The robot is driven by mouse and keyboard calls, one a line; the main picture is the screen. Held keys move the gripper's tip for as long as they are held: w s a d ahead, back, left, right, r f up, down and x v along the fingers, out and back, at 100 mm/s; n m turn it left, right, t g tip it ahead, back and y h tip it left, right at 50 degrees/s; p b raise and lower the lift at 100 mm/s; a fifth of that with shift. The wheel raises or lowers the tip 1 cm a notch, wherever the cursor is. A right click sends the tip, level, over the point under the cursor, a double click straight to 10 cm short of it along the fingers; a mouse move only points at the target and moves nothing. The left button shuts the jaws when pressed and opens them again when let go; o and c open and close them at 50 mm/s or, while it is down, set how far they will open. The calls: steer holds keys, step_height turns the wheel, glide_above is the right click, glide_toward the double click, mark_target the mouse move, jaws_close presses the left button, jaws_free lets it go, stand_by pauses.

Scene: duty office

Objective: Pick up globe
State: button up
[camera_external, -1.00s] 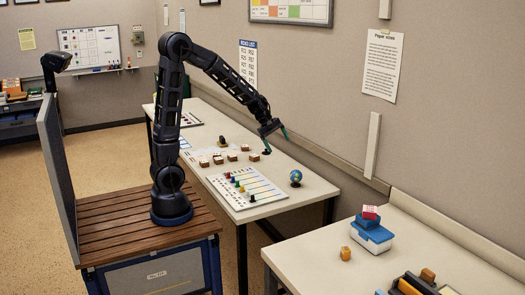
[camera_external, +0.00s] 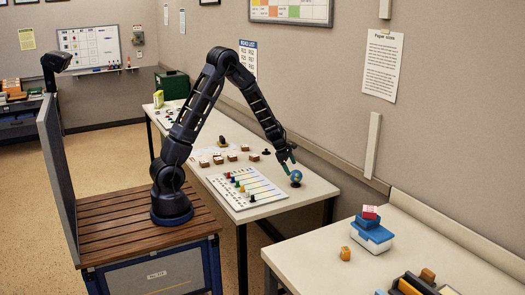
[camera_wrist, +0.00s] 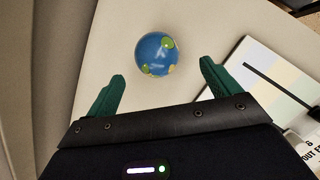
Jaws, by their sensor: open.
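The globe (camera_external: 296,177) is a small blue and green ball on a dark base, standing near the right end of the long white table (camera_external: 316,190). In the wrist view the globe (camera_wrist: 156,54) lies ahead of my gripper, between the lines of its two green fingers but beyond the tips. My gripper (camera_external: 287,164) is open and empty, just above and beside the globe in the outside view. In the wrist view my gripper (camera_wrist: 163,70) shows its fingers wide apart. The globe's base is hidden in the wrist view.
A white board with coloured strips and pegs (camera_external: 246,187) lies left of the globe; its edge shows in the wrist view (camera_wrist: 262,80). Several small brown blocks (camera_external: 218,159) stand farther back. The wall runs behind the table. A second table (camera_external: 330,262) stands at right.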

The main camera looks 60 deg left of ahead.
mark_target(296, 176)
steer(key=shift+w+x, duration=0.2)
steer(key=shift+x, duration=3.85)
steer(key=shift+a, duration=0.1)
steer(key=shift+c, duration=0.2)
steer(key=shift+r, duration=0.1)
steer(key=c, duration=1.1)
